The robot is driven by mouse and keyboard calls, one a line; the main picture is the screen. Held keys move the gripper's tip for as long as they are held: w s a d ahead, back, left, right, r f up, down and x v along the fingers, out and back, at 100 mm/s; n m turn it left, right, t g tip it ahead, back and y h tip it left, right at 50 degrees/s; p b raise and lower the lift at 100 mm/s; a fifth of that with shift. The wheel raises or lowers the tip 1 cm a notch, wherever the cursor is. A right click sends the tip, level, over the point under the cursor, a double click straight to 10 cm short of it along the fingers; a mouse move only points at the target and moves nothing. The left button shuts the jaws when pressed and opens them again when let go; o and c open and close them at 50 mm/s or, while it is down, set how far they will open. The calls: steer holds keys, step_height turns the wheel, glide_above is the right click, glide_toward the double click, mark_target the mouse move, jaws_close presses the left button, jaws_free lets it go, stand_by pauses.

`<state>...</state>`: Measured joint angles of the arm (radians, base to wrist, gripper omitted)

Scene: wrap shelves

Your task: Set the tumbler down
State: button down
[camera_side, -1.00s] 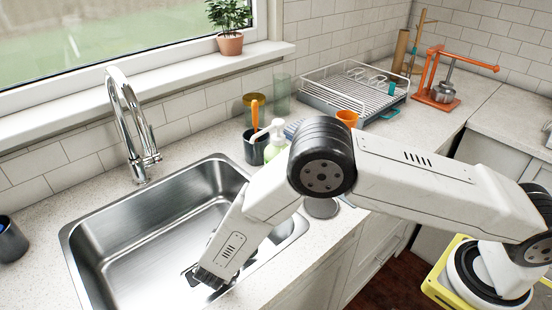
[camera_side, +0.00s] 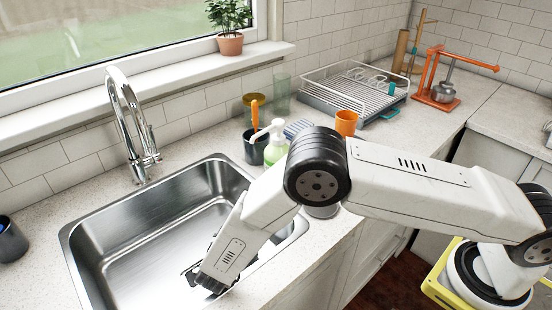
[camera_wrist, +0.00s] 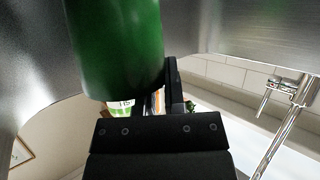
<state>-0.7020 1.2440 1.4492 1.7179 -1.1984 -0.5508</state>
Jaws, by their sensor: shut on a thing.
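The tumbler (camera_wrist: 118,45) is a dark green cylinder that fills the upper left of the wrist view. My gripper (camera_wrist: 172,85) is shut on it, with a black finger along the tumbler's right side. In the side view my gripper (camera_side: 200,278) points down into the near right part of the steel sink (camera_side: 150,235). The tumbler is hidden in the side view, and its contact with the sink floor cannot be seen.
The faucet (camera_side: 125,120) stands behind the sink and also shows in the wrist view (camera_wrist: 285,125). A soap bottle (camera_side: 276,145), a dark utensil cup (camera_side: 256,147) and an orange cup (camera_side: 346,122) stand right of the sink. A dish rack (camera_side: 355,88) is farther back.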

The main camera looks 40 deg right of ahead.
steer(key=c, duration=0.7)
jaws_free()
steer(key=shift+o, duration=0.2)
steer(key=shift+r, duration=0.1)
steer(key=shift+r, duration=0.45)
step_height(320, 180, up, 8)
steer(key=s+a, duration=0.1)
steer(key=a, duration=0.1)
steer(key=shift+s, duration=0.4)
steer(key=shift+r, duration=0.15)
